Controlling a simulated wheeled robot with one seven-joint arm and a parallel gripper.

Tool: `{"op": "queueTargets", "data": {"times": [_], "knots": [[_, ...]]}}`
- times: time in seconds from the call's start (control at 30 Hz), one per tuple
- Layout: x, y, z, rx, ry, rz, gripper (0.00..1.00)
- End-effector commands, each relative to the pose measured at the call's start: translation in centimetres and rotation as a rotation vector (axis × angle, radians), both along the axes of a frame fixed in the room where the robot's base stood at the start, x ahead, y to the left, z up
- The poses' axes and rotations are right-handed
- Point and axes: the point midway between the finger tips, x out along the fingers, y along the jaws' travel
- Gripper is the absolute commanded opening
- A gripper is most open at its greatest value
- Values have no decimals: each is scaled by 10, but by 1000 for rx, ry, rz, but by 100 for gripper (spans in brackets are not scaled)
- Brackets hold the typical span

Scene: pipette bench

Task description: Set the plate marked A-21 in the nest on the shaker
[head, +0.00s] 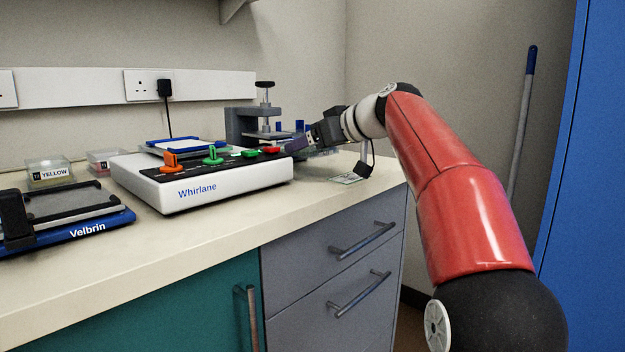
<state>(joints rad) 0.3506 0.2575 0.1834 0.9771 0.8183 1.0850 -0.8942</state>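My gripper (296,145) is at the end of the red arm, above the back right of the bench, pointing left beside the right end of the white Whirlane device. Its fingertips are small and dark, so I cannot tell if they are open or hold anything. The Whirlane device (225,185) has orange, green and red controls and a blue-rimmed platform (185,146) at its back. The blue Velbrin device (110,223) with a grey, dark-edged top stands at left. I cannot tell which has the nest. No A-21 mark is readable.
A grey stand with a black knob (265,86) is behind my gripper. A small flat pale item (345,178) lies near the bench's right edge. A box labelled YELLOW (48,173) and a pinkish box (104,160) stand at left. The bench front (210,235) is clear.

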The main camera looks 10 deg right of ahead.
Motion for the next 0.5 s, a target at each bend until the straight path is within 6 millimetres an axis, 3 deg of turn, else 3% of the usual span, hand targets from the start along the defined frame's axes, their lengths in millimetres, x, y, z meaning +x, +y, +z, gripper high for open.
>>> {"op": "queueTargets", "data": {"times": [0.33, 0.5], "knots": [[0, 0, -41, 2, 1, 0, 51], [0, 0, -45, 1, -1, 0, 51]]}}
